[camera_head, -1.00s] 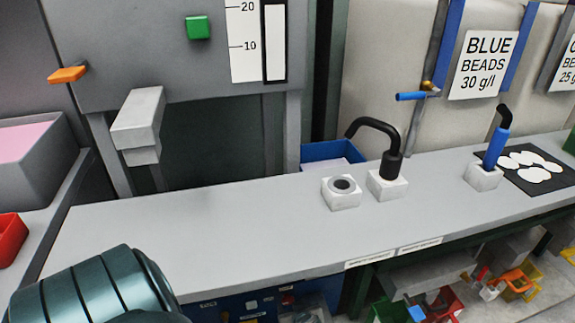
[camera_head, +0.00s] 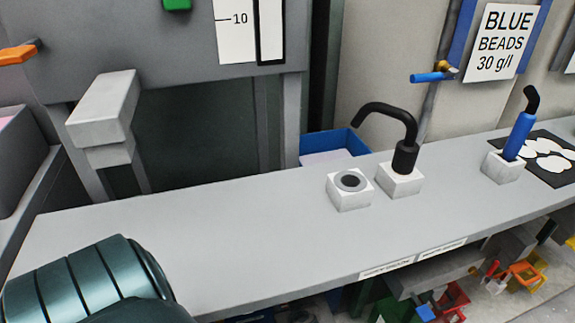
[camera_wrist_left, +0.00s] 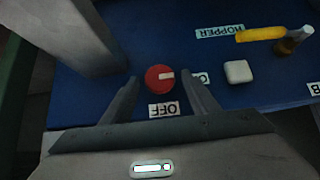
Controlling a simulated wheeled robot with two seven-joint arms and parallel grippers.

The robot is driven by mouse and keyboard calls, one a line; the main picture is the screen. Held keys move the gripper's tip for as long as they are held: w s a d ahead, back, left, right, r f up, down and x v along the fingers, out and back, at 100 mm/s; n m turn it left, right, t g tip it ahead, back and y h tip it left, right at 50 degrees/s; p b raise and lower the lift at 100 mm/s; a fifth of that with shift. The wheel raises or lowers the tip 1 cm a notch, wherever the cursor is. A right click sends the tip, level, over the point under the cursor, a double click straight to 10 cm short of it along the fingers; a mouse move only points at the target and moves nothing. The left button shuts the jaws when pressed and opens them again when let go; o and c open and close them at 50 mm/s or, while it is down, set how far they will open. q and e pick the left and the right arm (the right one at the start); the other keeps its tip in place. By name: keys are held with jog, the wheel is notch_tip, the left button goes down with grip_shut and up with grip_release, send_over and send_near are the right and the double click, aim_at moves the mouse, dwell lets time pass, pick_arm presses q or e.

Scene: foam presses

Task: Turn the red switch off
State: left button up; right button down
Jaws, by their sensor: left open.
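The red switch (camera_wrist_left: 153,84) is a round knob on a blue panel (camera_wrist_left: 90,110) in the left wrist view. Its white mark points right, toward a label (camera_wrist_left: 203,78) partly hidden by a finger. An upside-down OFF label (camera_wrist_left: 164,110) lies just below the knob. My left gripper (camera_wrist_left: 160,79) is open, with one finger on each side of the knob. I cannot tell whether the fingers touch it. In the head view only my green left arm shows at lower left; the switch is hidden there. My right gripper is not in view.
In the left wrist view, a white square button (camera_wrist_left: 237,72), a HOPPER label (camera_wrist_left: 219,31) and a yellow-handled valve (camera_wrist_left: 262,34) sit right of the switch. A grey post (camera_wrist_left: 75,35) stands at upper left. The grey bench (camera_head: 230,230) holds a black-spouted fixture (camera_head: 404,160).

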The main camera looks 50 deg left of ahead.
pick_arm(q)
jog(key=shift+c, duration=0.5)
jog(key=c, duration=0.9)
jog(key=shift+w+d, duration=0.1)
jog(key=shift+w+d+f+m+g+y+b, duration=0.1)
jog(key=shift+w+m+g+y+b, duration=0.1)
jog(key=shift+m+g+y+b, duration=0.75)
jog(key=shift+w+d+m+g+y+b, duration=0.15)
jog(key=shift+m+g+y+b, duration=0.35)
jog(key=shift+g, duration=0.85)
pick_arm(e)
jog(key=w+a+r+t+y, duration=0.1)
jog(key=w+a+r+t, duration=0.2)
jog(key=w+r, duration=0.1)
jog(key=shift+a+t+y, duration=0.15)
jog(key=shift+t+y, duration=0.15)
pick_arm(q)
jog(key=shift+a, duration=0.1)
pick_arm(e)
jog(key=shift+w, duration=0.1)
